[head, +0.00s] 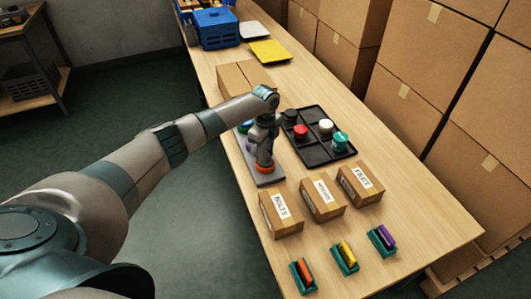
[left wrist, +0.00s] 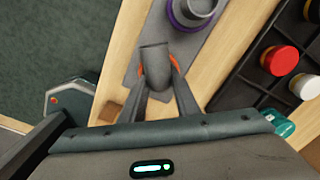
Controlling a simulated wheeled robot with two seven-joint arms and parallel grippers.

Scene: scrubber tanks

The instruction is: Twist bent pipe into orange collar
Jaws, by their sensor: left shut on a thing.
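My left gripper (head: 264,160) points down over a grey plate (head: 270,180) on the table. In the left wrist view the gripper (left wrist: 158,70) is shut on the grey bent pipe (left wrist: 155,62), one finger on either side. The orange collar (head: 264,168) shows low under the gripper in the head view. In the left wrist view only orange slivers show beside the pipe and fingertips. The pipe stands at the collar; how deep it sits or how it is turned is hidden. A purple collar (left wrist: 176,20) around a grey round part is farther along the plate.
A black divided tray (head: 315,153) holds red, white, teal and dark-topped items, right of the plate. Labelled cartons (head: 323,197) and small green holders with coloured pieces (head: 345,257) stand nearer. A larger carton (head: 243,76) and blue crate (head: 217,29) lie beyond. The table's right front is clear.

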